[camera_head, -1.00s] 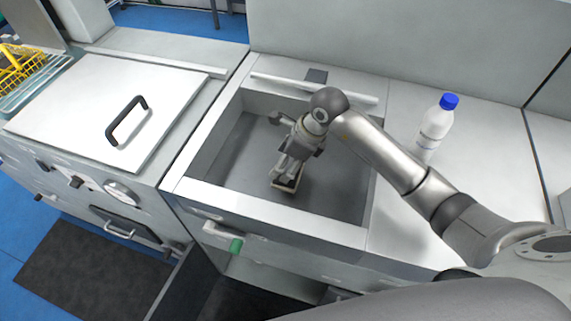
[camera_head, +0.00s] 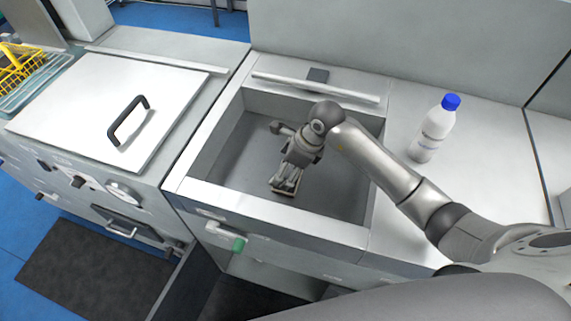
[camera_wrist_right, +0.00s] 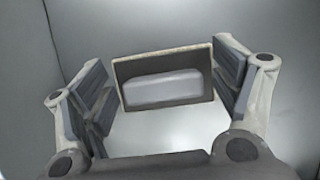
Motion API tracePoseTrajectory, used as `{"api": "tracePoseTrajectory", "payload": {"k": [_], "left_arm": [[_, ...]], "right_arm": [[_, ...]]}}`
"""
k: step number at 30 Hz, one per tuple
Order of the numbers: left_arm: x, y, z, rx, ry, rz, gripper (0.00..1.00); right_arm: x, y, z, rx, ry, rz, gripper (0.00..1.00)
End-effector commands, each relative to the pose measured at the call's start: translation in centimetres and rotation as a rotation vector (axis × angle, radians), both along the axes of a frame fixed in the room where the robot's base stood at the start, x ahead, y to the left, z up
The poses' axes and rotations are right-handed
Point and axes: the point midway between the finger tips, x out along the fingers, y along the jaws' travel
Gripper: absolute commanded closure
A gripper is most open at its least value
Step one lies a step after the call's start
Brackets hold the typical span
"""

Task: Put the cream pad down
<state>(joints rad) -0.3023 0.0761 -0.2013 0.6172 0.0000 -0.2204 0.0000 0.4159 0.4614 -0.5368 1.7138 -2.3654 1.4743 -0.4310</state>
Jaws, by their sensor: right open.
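The cream pad (camera_head: 284,192) is low inside the grey sink basin, at the tip of my right gripper (camera_head: 286,183). In the right wrist view the pad (camera_wrist_right: 125,71) shows a thin cream rim around a dark face with a grey block on it. My right gripper (camera_wrist_right: 160,92) is open, with one finger on each side of the pad. A gap shows at the left finger; the right finger is close to the pad's edge, and I cannot tell if they touch. The pad appears to lie on the basin floor. My left gripper is not in view.
The sink basin (camera_head: 232,152) has raised walls around the pad, with bare floor to its left. A white bottle with a blue cap (camera_head: 433,132) stands on the counter at the right. A lidded unit with a black handle (camera_head: 128,120) is at the left.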

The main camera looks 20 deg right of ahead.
Motion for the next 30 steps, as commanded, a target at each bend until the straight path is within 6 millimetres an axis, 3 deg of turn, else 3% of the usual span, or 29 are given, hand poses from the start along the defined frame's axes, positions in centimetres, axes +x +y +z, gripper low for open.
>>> {"api": "tracePoseTrajectory", "payload": {"k": [11,24,30], "left_arm": [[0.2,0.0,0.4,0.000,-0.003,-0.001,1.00],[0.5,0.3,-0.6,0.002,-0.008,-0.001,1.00],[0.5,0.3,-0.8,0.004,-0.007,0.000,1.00]], "right_arm": [[-0.1,-0.2,1.1,0.000,-0.002,0.000,0.16],[-1.9,-3.2,9.5,-0.002,-0.005,0.001,0.16],[-2.4,-3.7,11.3,0.000,-0.002,0.001,0.16]]}}
